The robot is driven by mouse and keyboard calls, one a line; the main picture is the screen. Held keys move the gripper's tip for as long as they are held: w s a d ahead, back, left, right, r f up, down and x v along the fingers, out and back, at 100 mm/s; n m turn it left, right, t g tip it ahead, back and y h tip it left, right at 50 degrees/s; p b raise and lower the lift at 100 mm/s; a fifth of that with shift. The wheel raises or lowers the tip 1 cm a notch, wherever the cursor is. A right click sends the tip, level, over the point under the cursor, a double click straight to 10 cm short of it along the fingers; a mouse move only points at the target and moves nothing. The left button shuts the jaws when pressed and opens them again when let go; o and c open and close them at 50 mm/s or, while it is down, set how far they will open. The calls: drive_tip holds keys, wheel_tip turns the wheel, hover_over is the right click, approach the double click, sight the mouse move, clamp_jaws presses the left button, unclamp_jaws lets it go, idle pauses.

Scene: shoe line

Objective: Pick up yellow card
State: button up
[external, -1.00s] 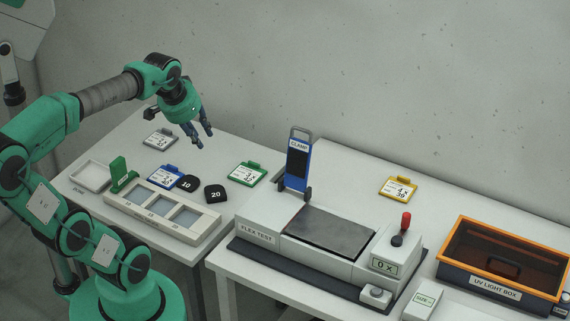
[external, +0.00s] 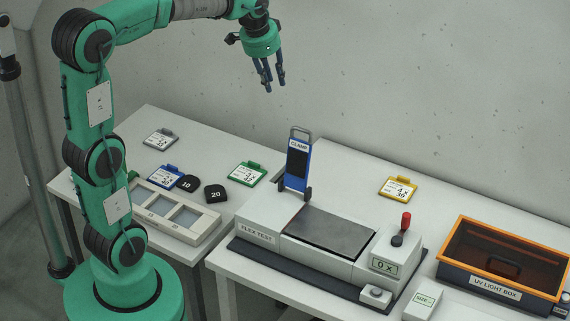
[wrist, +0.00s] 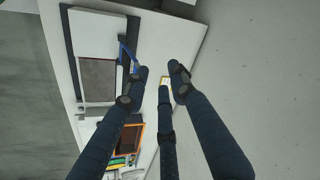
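The yellow card (external: 398,187) lies flat on the right table, behind the flex test machine, with printed writing on it and a yellow clip edge at the top. In the wrist view the yellow card (wrist: 165,82) shows small between my fingers, partly hidden by them. My gripper (external: 268,86) is open and empty, high above the tables, pointing down. It is to the left of the card and well apart from it. In the wrist view its dark fingers (wrist: 160,75) are spread.
A blue clamp (external: 297,165) stands upright on the flex test machine (external: 258,237), left of the card. A UV light box (external: 482,284) is to the right. Green (external: 247,173), blue (external: 166,176) and grey (external: 160,139) cards lie on the left table. The table around the yellow card is clear.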

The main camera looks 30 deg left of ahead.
drive_tip(key=w+d+f+m+g+p, duration=0.1)
drive_tip(key=w+d+f+m+p, duration=0.25)
drive_tip(key=w+d, duration=0.5)
drive_tip(key=w+d+f+m+g+p, duration=0.15)
drive_tip(key=w+d+f+p, duration=0.35)
drive_tip(key=w, duration=0.7)
drive_tip(key=w+d+f+m+p, duration=0.2)
drive_tip(key=w+d+f+m, duration=0.1)
drive_tip(key=d+f, duration=0.5)
drive_tip(key=w+d+f+m+p, duration=0.3)
drive_tip(key=w+d+f, duration=0.2)
drive_tip(key=d+f, duration=0.4)
wheel_tip(320, 180, down, 2)
drive_tip(key=shift+w+f+g+y, duration=0.1)
drive_tip(key=shift+w+g+y, duration=0.2)
drive_tip(key=shift+g, duration=0.15)
drive_tip(key=shift+f, duration=4.2)
drive_tip(key=shift+f, duration=0.15)
